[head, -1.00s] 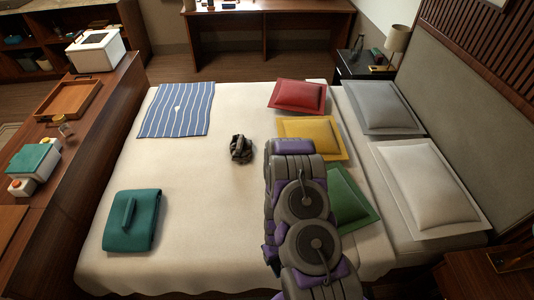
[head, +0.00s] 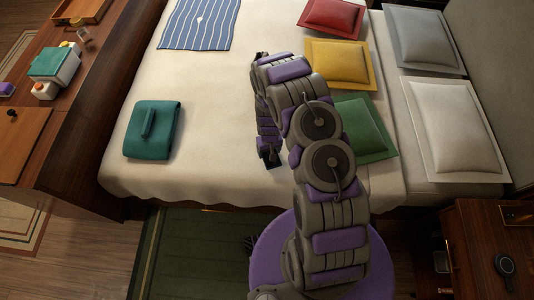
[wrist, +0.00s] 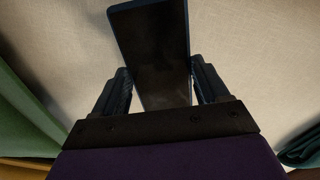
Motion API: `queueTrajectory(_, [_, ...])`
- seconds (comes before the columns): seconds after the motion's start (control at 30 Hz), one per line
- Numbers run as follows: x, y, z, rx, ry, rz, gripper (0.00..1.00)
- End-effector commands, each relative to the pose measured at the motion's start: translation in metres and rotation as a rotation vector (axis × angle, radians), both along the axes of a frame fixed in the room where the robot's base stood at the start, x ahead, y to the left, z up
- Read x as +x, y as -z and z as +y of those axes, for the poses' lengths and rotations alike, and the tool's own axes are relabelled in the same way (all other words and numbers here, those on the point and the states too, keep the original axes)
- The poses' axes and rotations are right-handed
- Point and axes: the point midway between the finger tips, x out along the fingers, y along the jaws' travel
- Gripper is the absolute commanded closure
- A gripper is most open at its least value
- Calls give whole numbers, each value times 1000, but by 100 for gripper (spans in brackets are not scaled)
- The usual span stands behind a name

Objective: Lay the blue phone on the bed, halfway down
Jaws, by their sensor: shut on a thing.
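My gripper (head: 268,154) is shut on the phone, pointing down over the near part of the bed (head: 220,110), between the folded teal cloth and the green pillow. In the wrist view the phone (wrist: 155,50) is a dark slab with a thin blue edge, held between the two fingers (wrist: 160,90). In the head view only a small dark piece of the phone (head: 274,163) shows below the gripper. The cream bedspread (wrist: 250,50) lies behind the phone in the wrist view. I cannot tell whether the phone touches it.
A folded teal cloth (head: 155,130) lies at the bed's left. A striped blue cloth (head: 198,22) lies farther back. Red (head: 332,17), yellow (head: 340,63) and green (head: 362,128) pillows line the right. A wooden counter (head: 75,115) borders the left. The bed between is clear.

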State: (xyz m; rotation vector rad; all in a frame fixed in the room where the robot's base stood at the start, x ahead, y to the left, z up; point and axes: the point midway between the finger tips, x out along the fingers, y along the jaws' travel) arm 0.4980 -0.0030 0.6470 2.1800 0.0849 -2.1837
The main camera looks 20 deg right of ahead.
Motion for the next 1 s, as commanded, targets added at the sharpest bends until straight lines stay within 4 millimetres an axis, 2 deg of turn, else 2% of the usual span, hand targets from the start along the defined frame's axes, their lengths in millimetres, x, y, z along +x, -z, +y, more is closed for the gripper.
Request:
queueTrajectory(0.3, [11,3,7,-4,-2,0,70])
queueTrajectory(0.43, [10,27,6,-4,0,2,70])
queueTrajectory(0.53, [10,37,6,-4,0,1,70])
queueTrajectory(0.83, [11,37,6,-3,0,0,70])
queueTrajectory(0.87, [11,37,6,-3,0,0,24])
queueTrajectory(1.0, [10,37,6,-4,-1,0,11])
